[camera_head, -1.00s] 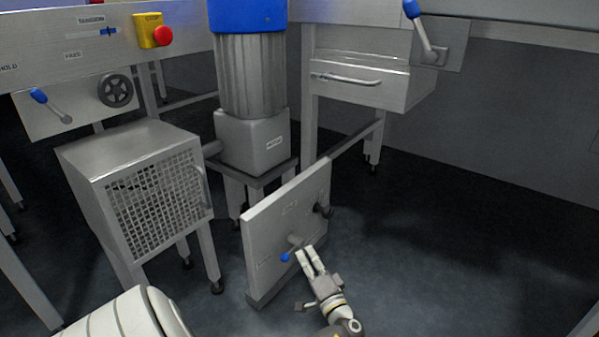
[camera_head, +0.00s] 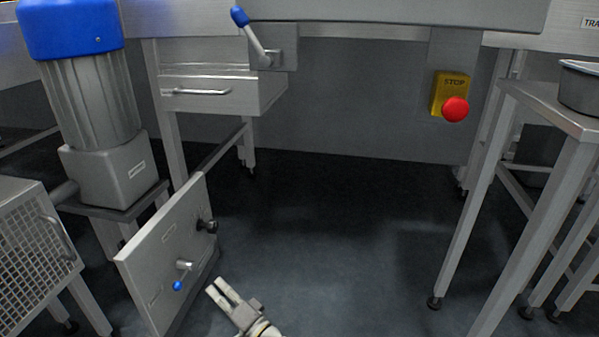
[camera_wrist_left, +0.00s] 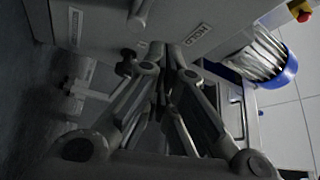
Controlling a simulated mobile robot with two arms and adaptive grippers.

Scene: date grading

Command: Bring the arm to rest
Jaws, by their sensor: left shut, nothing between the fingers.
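My left gripper (camera_head: 216,287) shows at the bottom of the head view, its two pale fingers shut and empty. It is to the right of a grey upright panel (camera_head: 160,255) with a blue-tipped lever (camera_head: 178,285) and a black knob (camera_head: 207,225). A gap shows between the fingertips and the lever. In the left wrist view the finger linkages (camera_wrist_left: 165,75) fill the middle, in front of a grey surface with a label reading HOLD. My right gripper is in neither view.
A blue-topped motor (camera_head: 95,100) and a mesh-fronted box (camera_head: 35,250) stand at the left. A drawer (camera_head: 210,92) and a blue-handled lever (camera_head: 252,38) are behind. A red stop button (camera_head: 455,109) and a steel stand (camera_head: 545,105) are at the right. The middle floor is clear.

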